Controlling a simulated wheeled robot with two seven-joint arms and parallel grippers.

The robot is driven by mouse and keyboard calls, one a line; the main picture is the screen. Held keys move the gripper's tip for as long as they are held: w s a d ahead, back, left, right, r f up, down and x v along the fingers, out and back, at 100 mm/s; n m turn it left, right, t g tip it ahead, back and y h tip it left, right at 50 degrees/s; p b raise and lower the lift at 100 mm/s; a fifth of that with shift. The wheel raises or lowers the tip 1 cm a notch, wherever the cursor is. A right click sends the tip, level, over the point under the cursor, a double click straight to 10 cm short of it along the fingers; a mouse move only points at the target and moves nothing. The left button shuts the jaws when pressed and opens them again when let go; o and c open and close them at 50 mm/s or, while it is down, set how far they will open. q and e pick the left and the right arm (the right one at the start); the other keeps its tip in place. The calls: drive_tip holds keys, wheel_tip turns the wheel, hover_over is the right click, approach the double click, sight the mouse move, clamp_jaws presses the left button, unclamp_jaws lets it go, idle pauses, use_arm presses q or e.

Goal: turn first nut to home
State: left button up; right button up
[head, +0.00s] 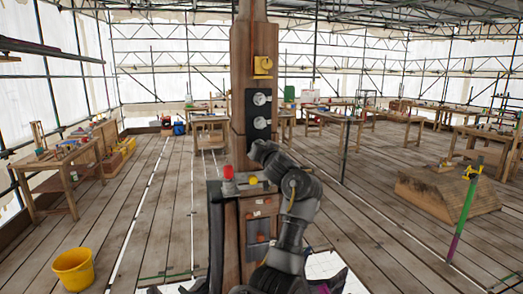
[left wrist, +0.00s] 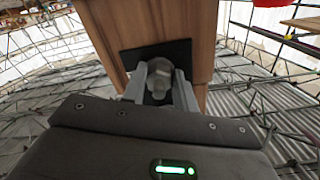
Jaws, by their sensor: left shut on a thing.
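A black plate (head: 250,108) is fixed to the front of the wooden post (head: 240,55). Two silver nuts show on it in the head view, an upper nut (head: 262,99) and a middle nut (head: 260,122). My left gripper (head: 260,150) is at the plate's lower end, and its arm hides that spot. In the left wrist view, the gripper (left wrist: 160,92) is shut on a grey nut (left wrist: 160,73), with one finger on each side. The black plate (left wrist: 134,58) shows behind it. The nut's turn angle cannot be told. My right gripper is not in view.
A yellow part (head: 263,66) sits higher on the post. A ledge with a red knob (head: 228,172) stands just left of my gripper. A yellow bucket (head: 73,269) is on the floor at left, and a wooden block (head: 445,193) is at right.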

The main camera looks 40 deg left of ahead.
use_arm(q)
drive_tip(key=shift+r, duration=0.15)
drive_tip(key=o, duration=1)
drive_tip(key=shift+c, duration=0.2)
drive_tip(key=shift+f, duration=0.2)
drive_tip(key=b+v, duration=0.4)
drive_tip(key=v, duration=0.6)
drive_tip(key=shift+s+d+b, duration=0.2)
drive_tip(key=shift+d+b, duration=0.05)
drive_tip(key=shift+b, duration=0.05)
